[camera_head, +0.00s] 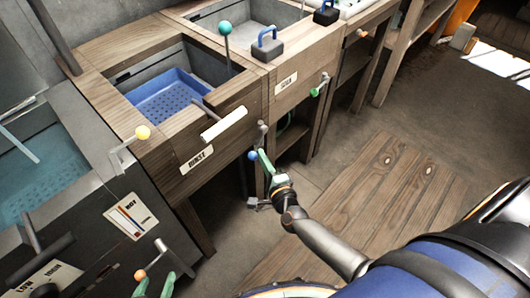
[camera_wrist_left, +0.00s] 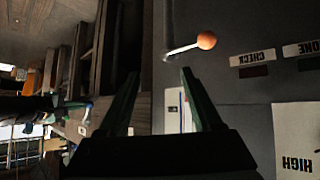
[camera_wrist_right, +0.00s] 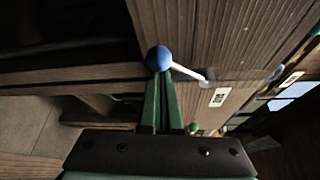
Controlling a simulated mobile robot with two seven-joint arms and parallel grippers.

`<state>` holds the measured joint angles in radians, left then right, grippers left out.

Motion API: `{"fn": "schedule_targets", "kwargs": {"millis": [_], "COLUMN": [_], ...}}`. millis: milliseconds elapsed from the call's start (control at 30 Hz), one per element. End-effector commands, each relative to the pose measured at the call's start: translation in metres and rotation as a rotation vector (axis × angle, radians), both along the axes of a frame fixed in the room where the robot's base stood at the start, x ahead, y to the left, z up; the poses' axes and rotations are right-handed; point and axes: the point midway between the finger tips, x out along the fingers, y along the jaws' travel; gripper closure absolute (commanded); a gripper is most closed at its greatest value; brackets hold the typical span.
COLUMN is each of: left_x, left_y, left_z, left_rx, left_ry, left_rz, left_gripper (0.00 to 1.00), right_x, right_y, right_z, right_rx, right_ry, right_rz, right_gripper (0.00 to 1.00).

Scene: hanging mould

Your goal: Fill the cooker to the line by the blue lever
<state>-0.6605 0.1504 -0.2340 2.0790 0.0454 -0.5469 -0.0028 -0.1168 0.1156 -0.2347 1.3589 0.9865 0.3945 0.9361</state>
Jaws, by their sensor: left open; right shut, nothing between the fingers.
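The blue lever's ball (camera_head: 253,155) is on the wooden rinse unit's front. In the right wrist view the blue ball (camera_wrist_right: 159,58) is at the fingertips, with a pale rod running right; I cannot tell if they touch. My right gripper (camera_head: 264,158) is shut and empty; its green fingers (camera_wrist_right: 161,80) are together. The grey cooker (camera_head: 75,225) at left holds teal water (camera_head: 35,180); I cannot make out a fill line. My left gripper (camera_head: 155,282) is open and empty, low in front of the cooker. An orange-ball lever (camera_wrist_left: 206,40) lies beyond its fingertips (camera_wrist_left: 158,75).
A yellow-ball lever (camera_head: 142,132) is beside the cooker. The rinse basin holds a blue perforated tray (camera_head: 170,97); a teal-ball lever (camera_head: 225,28) rises behind it. A green-ball lever (camera_head: 314,92) and blue-handled blocks (camera_head: 267,50) are further right. Wooden floor boards (camera_head: 370,200) are clear.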

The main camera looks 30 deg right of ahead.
Motion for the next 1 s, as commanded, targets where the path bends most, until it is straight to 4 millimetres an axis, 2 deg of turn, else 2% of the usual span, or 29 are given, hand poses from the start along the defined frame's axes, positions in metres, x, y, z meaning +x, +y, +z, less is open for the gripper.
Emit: {"fn": "schedule_targets", "kwargs": {"millis": [100,433,767,1000], "left_x": [-0.004,-0.001,0.001,-0.006], "left_y": [-0.003,-0.009,-0.005,-0.001], "left_z": [0.012,0.044,0.055,0.052], "left_rx": [-0.004,-0.013,-0.01,-0.003], "left_ry": [0.03,0.03,0.015,0.03], "left_rz": [-0.001,-0.007,0.003,0.011], "left_gripper": [0.34,0.34,0.34,0.34], "right_x": [-0.002,-0.008,-0.01,-0.011], "right_y": [0.006,0.021,0.029,0.03], "right_z": [0.013,0.029,0.043,0.049], "right_rx": [0.092,0.377,0.394,0.391], "right_ry": [0.032,0.135,0.141,0.14], "right_rz": [-0.001,-0.001,0.0,-0.001], "right_gripper": [1.0,1.0,1.0,1.0]}}
